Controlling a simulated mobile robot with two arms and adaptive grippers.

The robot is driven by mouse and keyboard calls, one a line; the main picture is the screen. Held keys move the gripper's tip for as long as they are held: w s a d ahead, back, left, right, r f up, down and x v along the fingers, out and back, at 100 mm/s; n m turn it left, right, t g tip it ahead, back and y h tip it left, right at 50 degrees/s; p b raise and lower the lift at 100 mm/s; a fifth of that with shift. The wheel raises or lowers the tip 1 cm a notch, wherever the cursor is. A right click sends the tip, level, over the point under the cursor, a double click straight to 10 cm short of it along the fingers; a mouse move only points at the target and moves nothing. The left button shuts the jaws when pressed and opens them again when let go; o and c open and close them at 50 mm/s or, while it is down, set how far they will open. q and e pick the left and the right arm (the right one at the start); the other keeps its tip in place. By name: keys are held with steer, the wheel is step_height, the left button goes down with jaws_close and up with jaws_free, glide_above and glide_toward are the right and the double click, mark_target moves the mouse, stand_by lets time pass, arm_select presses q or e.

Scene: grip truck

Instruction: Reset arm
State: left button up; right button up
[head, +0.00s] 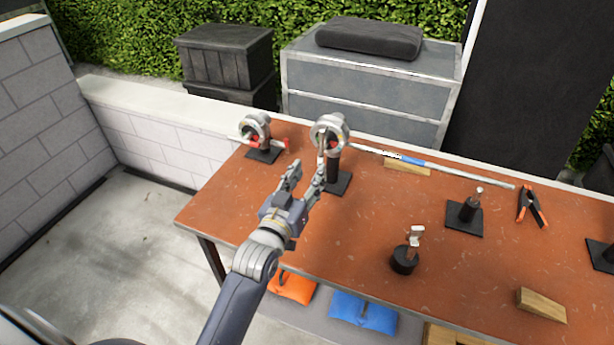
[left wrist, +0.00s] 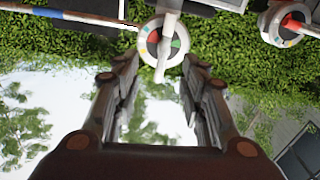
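My left gripper (head: 305,170) reaches over the left part of the brown table (head: 370,230), its two fingers apart and nothing between them. In the left wrist view the two fingers (left wrist: 160,85) are also spread apart. Just past the fingertips stands a round grey ring-shaped device (head: 330,130) on a black stand; one finger overlaps it in the head view, and I cannot tell whether they touch. This ring, with red and green parts (left wrist: 163,42), shows beyond the open fingers in the left wrist view. My right gripper is not in view.
A second ring device (head: 256,129) stands at the back left corner. A long rod (head: 450,169) lies along the back edge. An orange-and-black clamp (head: 531,205), small black stands (head: 465,217) (head: 404,259) and a wooden wedge (head: 540,304) are to the right. The table's front middle is fairly clear.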

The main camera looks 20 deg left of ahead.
arm_select(q)
steer(key=shift+d, duration=0.1)
stand_by(0.3)
steer(key=s+f+m+g, duration=0.2)
steer(key=s+f+g, duration=0.5)
steer(key=s+f, duration=0.4)
steer(key=s+f+m+g, duration=0.1)
steer(key=s+f+g, duration=0.25)
steer(key=s, duration=0.65)
steer(key=s+f+g, duration=0.3)
steer(key=s+g, duration=0.1)
steer(key=s, duration=0.6)
step_height(320, 180, down, 27)
steer(key=s+g+b, duration=0.1)
steer(key=s+b, duration=0.1)
steer(key=s+a+f, duration=0.2)
steer(key=s+f, duration=0.6)
steer(key=f, duration=0.1)
steer(key=s+a+f+g+b, duration=0.1)
steer(key=s+f, duration=0.7)
steer(key=f, duration=0.1)
steer(key=shift+s+a+y, duration=0.3)
steer(key=shift+s+a, duration=0.05)
steer(key=shift+s, duration=0.05)
